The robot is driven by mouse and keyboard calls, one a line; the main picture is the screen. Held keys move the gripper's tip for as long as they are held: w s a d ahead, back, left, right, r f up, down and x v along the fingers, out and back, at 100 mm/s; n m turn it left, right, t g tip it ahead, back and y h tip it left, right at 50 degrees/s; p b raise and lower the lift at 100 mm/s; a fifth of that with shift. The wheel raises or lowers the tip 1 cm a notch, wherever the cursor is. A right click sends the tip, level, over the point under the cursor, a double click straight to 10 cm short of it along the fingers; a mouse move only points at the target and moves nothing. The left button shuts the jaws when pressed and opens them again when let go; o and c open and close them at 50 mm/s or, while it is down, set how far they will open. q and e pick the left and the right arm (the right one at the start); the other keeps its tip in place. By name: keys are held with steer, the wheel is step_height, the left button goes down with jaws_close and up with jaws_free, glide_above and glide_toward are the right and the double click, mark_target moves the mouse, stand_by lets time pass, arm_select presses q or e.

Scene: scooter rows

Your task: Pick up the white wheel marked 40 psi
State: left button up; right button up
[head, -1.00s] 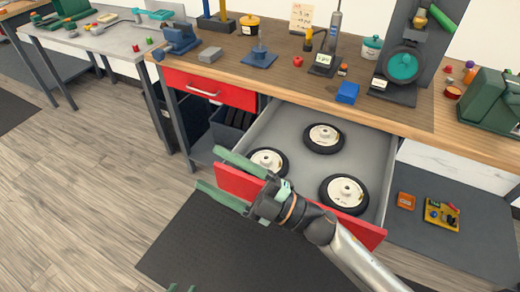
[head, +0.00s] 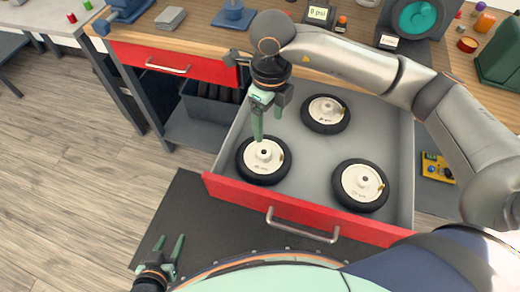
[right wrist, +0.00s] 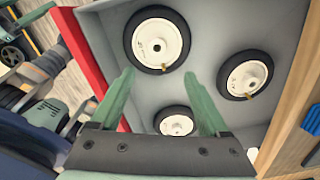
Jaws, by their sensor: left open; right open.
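Three white wheels with black tyres lie flat in the open drawer: a left one (head: 266,163), a back one (head: 326,111) and a right one (head: 362,184). Their printed markings are too small to read surely. My right gripper (head: 268,126) is open and empty, pointing down just above the back edge of the left wheel. In the right wrist view the left wheel (right wrist: 157,42) is ahead of the open fingers (right wrist: 161,80), the back wheel (right wrist: 247,74) is to the right, and the right wheel (right wrist: 175,124) shows between the fingers. My left gripper (head: 168,249) is open and empty, low at the left.
The grey drawer (head: 305,165) has a red front (head: 300,211) with a metal handle. The wooden bench (head: 205,22) behind holds tools and a gauge stand. A closed red drawer (head: 170,62) is to the left. The floor at left is clear.

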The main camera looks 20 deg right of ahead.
glide_above(264, 149)
steer(key=s, duration=0.2)
step_height(264, 149, down, 6)
steer(key=shift+w+a+f+p, duration=0.15)
steer(key=shift+w+f, duration=0.15)
steer(key=shift+f, duration=1.1)
steer(key=shift+w+f+p, duration=0.15)
steer(key=shift+w+f, duration=0.1)
steer(key=shift+f, duration=1.1)
jaws_close()
steer(key=shift+r, duration=0.1)
